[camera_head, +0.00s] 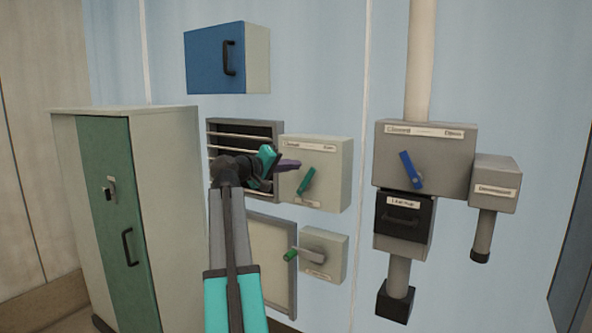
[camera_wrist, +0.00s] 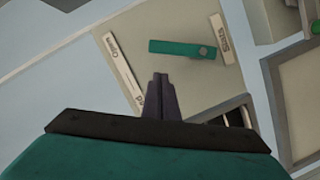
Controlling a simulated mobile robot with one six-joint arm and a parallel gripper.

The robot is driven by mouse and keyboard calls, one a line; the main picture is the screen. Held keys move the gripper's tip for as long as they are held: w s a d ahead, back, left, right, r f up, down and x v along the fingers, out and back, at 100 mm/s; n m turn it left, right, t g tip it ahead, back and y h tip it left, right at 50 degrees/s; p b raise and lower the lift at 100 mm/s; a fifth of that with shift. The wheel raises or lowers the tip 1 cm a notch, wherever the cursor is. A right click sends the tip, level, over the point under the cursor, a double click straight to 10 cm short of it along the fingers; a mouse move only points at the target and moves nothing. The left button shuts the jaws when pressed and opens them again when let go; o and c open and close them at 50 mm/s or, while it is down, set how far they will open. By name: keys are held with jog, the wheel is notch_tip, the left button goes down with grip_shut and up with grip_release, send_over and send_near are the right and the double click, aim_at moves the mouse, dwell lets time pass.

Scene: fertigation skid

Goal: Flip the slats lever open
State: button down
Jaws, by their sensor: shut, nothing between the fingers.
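The slats box (camera_head: 330,170) is a pale wall box with a label strip along its top, which reads "Open" at the right end. Its green lever (camera_head: 306,181) points up and leans right; in the wrist view the lever (camera_wrist: 178,48) has its pivot near the "Slats" label (camera_wrist: 222,38). The slatted vent (camera_head: 225,125) is left of the box, with dark gaps between thin slats. My gripper (camera_head: 291,165) is shut and empty in front of the box's left part. In the wrist view its purple fingertips (camera_wrist: 161,80) appear below the lever, with a visible gap in the picture.
A lower box (camera_head: 325,250) with a green-tipped lever is below. A grey box (camera_head: 448,160) with a blue lever (camera_head: 411,170) and pipes stands to the right. A green-doored cabinet (camera_head: 118,215) is left, and a blue wall cabinet (camera_head: 210,60) is above.

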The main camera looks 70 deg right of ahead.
jog(key=w+b+v, duration=0.1)
jog(key=v, duration=0.9)
jog(key=shift+r, duration=0.3)
jog(key=shift+w+d, duration=0.1)
jog(key=shift+w, duration=0.1)
